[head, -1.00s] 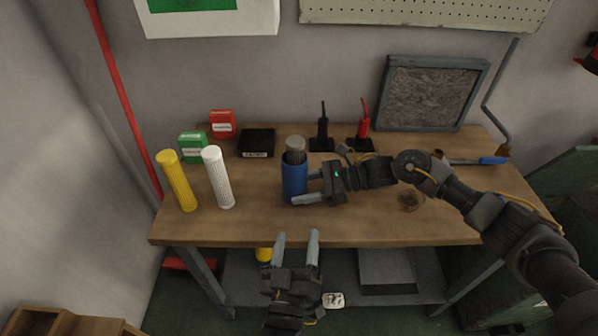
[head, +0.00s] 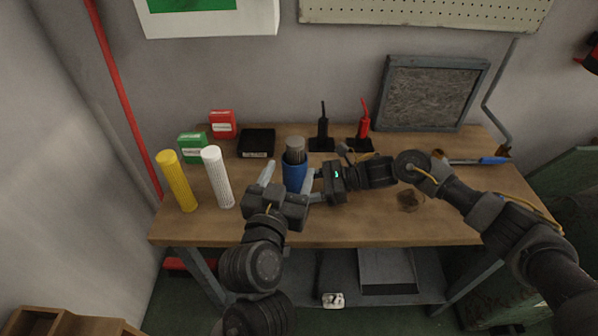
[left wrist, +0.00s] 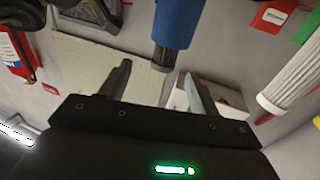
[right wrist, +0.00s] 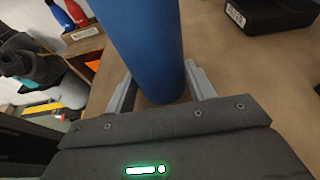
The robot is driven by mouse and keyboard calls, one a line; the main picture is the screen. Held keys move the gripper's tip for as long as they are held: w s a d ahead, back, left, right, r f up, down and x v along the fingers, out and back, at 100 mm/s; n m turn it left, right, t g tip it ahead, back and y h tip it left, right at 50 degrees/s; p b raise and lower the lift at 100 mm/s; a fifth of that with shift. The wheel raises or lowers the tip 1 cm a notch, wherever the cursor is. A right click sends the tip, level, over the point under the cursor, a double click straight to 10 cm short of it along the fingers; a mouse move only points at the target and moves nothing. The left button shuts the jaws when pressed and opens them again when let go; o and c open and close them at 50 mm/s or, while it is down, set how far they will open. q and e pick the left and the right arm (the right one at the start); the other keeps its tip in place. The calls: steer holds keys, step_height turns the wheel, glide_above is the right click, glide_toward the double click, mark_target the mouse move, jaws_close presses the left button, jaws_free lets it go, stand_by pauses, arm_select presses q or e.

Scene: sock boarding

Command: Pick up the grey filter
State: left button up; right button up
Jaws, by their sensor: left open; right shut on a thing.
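The grey filter (head: 294,149) stands upright in the blue housing (head: 293,173), with only its top showing above the rim. In the left wrist view the filter's grey end (left wrist: 162,59) pokes out of the blue housing (left wrist: 176,22). My right gripper (right wrist: 160,88) is shut on the housing, which stands on the bench. My left gripper (head: 287,177) is open and empty in front of the housing, pointing at it. In the left wrist view the grey end shows between its two fingers, apart from them. The filter's lower part is hidden inside the housing.
A white filter (head: 217,177) and a yellow filter (head: 177,181) stand left on the bench (head: 420,225). Behind are a black box (head: 256,143), red box (head: 222,124) and green box (head: 192,147).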

mark_target(296, 155)
arm_select(q)
steer(key=x, duration=0.4)
steer(key=shift+w, duration=0.15)
arm_select(e)
steer(key=shift+w, duration=0.1)
arm_select(q)
steer(key=shift+w+d, duration=0.2)
steer(key=shift+w, duration=0.4)
steer(key=x, duration=0.4)
steer(key=shift+w+d, duration=0.1)
steer(key=shift+w, duration=0.15)
steer(key=c, duration=1.3)
step_height(296, 155, up, 10)
steer(key=shift+r, duration=0.1)
arm_select(e)
steer(key=o, duration=0.8)
steer(key=shift+o, duration=0.2)
steer(key=shift+d, duration=0.1)
